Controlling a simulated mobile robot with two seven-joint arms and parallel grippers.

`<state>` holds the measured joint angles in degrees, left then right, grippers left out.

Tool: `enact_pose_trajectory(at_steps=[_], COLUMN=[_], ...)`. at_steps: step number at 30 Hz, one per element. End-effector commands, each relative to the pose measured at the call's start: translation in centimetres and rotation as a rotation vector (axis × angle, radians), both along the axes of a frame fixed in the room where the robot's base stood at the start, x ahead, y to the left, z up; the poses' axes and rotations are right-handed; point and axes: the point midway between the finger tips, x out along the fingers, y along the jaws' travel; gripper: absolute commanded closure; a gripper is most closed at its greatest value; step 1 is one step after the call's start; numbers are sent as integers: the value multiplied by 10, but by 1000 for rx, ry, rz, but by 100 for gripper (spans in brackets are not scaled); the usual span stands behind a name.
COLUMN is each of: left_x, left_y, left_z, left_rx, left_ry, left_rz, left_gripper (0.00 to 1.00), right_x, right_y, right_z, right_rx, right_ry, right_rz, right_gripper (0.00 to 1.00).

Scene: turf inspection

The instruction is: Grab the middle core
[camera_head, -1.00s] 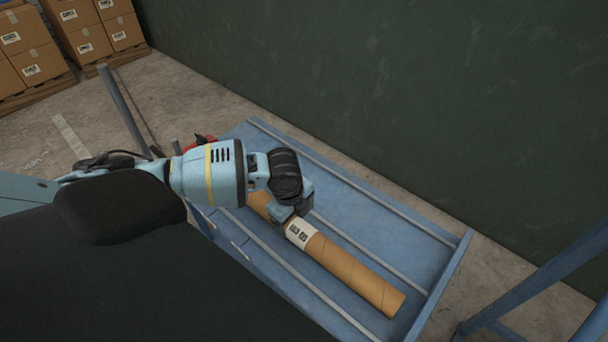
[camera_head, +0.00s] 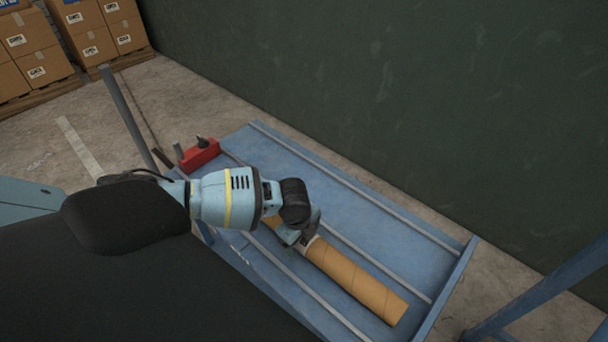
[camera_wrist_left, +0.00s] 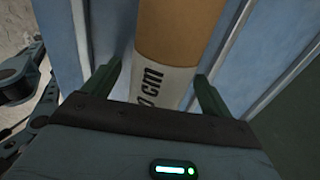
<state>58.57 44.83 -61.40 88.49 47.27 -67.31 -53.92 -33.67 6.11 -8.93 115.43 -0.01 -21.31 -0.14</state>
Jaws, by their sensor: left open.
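A brown cardboard core (camera_head: 358,280) lies along the blue cart top, between raised metal strips. My left gripper (camera_head: 298,243) is over its middle part and hides some of it. In the left wrist view the core (camera_wrist_left: 178,32) runs between the two green fingers of my left gripper (camera_wrist_left: 158,92), with a white printed label (camera_wrist_left: 158,86) between them. The fingers are apart, one on each side of the core. My right gripper does not show.
The blue cart (camera_head: 400,232) has raised strips and an end lip at right. A red tool (camera_head: 200,155) sits at its far left end. A dark green wall (camera_head: 400,100) stands behind. Stacked boxes (camera_head: 35,65) are at the far left, a blue frame (camera_head: 540,290) at lower right.

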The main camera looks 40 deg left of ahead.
Motion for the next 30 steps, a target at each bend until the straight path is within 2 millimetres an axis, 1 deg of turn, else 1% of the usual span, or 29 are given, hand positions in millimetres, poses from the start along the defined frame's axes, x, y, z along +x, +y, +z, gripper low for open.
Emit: enact_pose_trajectory(at_steps=[3,18,19,26,30], left_x=[0,0,1,1,2], left_y=[0,0,0,0,0], left_z=[1,1,2,3,16], left_rx=[0,0,-1,-1,-1], left_ry=[-1,0,-3,-4,-5], left_rz=[0,0,1,1,0], left_gripper=[17,82,84,84,84], right_x=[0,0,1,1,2], right_y=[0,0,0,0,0], right_z=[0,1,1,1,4], right_rx=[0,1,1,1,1], right_ry=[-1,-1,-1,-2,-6], right_rz=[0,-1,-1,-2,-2], right_gripper=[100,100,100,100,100])
